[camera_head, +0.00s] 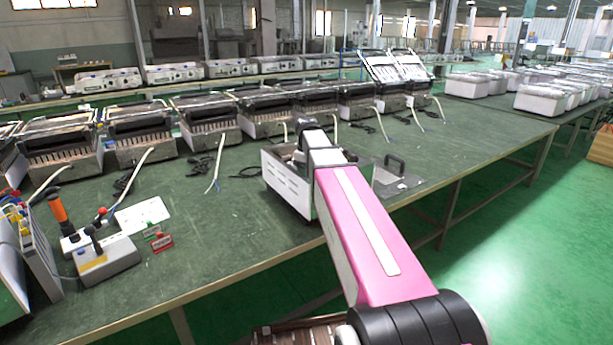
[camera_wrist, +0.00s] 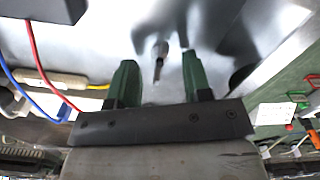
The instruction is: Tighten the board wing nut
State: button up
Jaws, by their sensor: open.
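In the wrist view my gripper (camera_wrist: 158,66) is open, with one green finger on each side. A small metal stud-like part (camera_wrist: 160,52) shows between the fingertips against a shiny metal surface (camera_wrist: 95,45). It may carry the wing nut, but it is too small and blurred to tell its wings. No contact between the fingers and this part is visible. In the head view my pink arm reaches over an open white housing (camera_head: 286,186) on the green table; the arm hides my gripper and much of the housing's inside.
In the wrist view red and blue wires (camera_wrist: 38,62) and a dark box (camera_wrist: 45,8) lie at the left. In the head view several grills (camera_head: 130,135) line the green table (camera_head: 225,245) behind the housing. A joystick box (camera_head: 105,258) stands at the left. The table's front middle is clear.

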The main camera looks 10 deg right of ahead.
jog(key=shift+f, duration=0.65)
jog(key=shift+c, duration=0.3)
grip_shut()
